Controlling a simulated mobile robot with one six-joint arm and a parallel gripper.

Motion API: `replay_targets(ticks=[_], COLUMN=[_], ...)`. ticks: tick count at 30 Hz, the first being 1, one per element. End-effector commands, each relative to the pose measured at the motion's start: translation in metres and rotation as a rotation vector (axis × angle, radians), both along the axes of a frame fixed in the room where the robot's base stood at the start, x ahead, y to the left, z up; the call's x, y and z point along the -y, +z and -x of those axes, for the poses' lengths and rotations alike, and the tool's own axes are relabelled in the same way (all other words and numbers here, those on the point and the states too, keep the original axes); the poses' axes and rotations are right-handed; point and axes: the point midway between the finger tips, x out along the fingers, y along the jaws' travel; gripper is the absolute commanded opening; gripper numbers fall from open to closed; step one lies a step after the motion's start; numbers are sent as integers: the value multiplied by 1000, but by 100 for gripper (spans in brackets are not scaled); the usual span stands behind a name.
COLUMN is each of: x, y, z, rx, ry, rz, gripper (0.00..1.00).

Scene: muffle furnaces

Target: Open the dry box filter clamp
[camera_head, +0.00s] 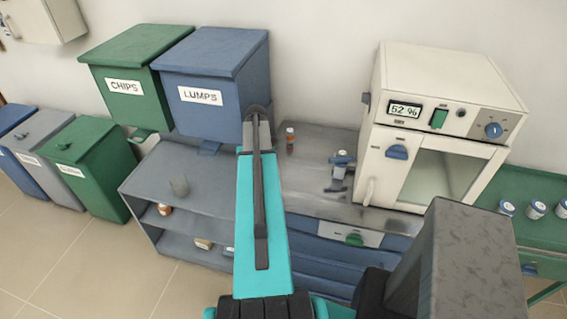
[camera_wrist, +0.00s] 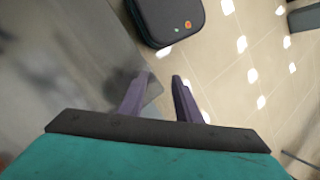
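The dry box (camera_head: 448,85) is a cream cabinet at the right of the head view, with a "52 %" display and a "DRY" label. A blue latch-like part (camera_head: 397,152) sits on its front, left of the window. A small blue and grey clamp-like device (camera_head: 340,168) stands on the bench left of the box. I cannot tell which part is the filter clamp. My gripper (camera_wrist: 161,78) shows in the wrist view with its two fingers apart and nothing between them. I cannot make it out in the head view.
The grey bench (camera_head: 305,180) carries a small brown bottle (camera_head: 290,140). Green "CHIPS" (camera_head: 125,75) and blue "LUMPS" (camera_head: 215,80) bins stand at the back left. Several jars (camera_head: 537,210) stand on a green table at the right. Tiled floor is free at the front left.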

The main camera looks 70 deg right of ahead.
Motion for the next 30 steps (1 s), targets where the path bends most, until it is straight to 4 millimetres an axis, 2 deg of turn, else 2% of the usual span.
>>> replay_targets(ticks=[1, 6, 11, 19, 30], x=[-22, -74, -111, -175, -270], y=[-6, -29, -57, -118, -205], z=[-6, -28, -46, -71, -82], rx=[9, 25, 15, -33, -105], ry=[24, 90, 136, 202, 299], rz=[-11, -39, -45, -27, 24], gripper=[30, 30, 30, 30, 30])
